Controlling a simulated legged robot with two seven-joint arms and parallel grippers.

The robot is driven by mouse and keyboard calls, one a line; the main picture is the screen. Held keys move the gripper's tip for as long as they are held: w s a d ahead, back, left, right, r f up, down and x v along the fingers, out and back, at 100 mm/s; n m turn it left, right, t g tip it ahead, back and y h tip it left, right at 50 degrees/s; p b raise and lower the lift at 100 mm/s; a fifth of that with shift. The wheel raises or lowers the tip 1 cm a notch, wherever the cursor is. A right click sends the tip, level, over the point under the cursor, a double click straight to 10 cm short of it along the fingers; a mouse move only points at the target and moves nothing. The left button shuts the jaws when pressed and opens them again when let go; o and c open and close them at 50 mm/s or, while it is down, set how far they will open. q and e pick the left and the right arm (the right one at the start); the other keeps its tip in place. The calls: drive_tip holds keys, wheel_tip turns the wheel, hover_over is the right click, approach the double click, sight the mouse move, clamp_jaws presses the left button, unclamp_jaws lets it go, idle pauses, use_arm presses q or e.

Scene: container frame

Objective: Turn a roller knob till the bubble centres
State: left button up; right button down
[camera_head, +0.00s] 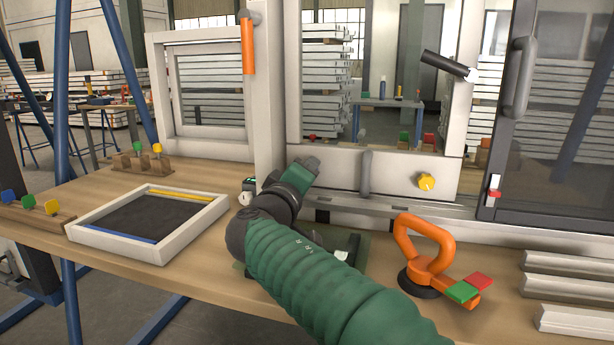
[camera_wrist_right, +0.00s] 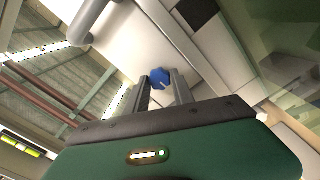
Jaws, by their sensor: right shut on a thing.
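A blue roller knob (camera_wrist_right: 158,78) sits on the pale frame and shows between the fingertips in the right wrist view. My right gripper (camera_wrist_right: 160,86) is shut on it. In the head view my green right gripper (camera_head: 299,177) reaches to the lower rail of the white frame (camera_head: 388,174), and its body hides the blue knob. A yellow knob (camera_head: 426,182) is on the same rail, farther right. A yellow-green vial (camera_wrist_right: 22,143) shows at the lower left of the wrist view; its bubble is too small to place. My left gripper is not in view.
An orange suction lifter (camera_head: 424,255) stands on the bench right of my arm. A white tray (camera_head: 193,228) and wooden blocks with coloured knobs (camera_head: 143,158) lie to the left. White profiles (camera_head: 568,285) lie at the right edge. A dark glazed sash (camera_head: 550,130) stands behind.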

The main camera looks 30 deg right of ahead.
drive_tip(key=shift+w+a+f, duration=0.15)
drive_tip(key=shift+a+f, duration=0.05)
drive_tip(key=shift+f, duration=0.25)
drive_tip(key=c, duration=1.1)
unclamp_jaws()
drive_tip(key=shift+r, duration=0.2)
drive_tip(key=p+v, duration=0.4)
drive_tip(key=v, duration=1.2)
drive_tip(key=shift+r, duration=0.1)
drive_tip(key=shift+s+a, duration=0.35)
drive_tip(key=shift+w+p, duration=0.1)
drive_tip(key=shift+p, duration=0.3)
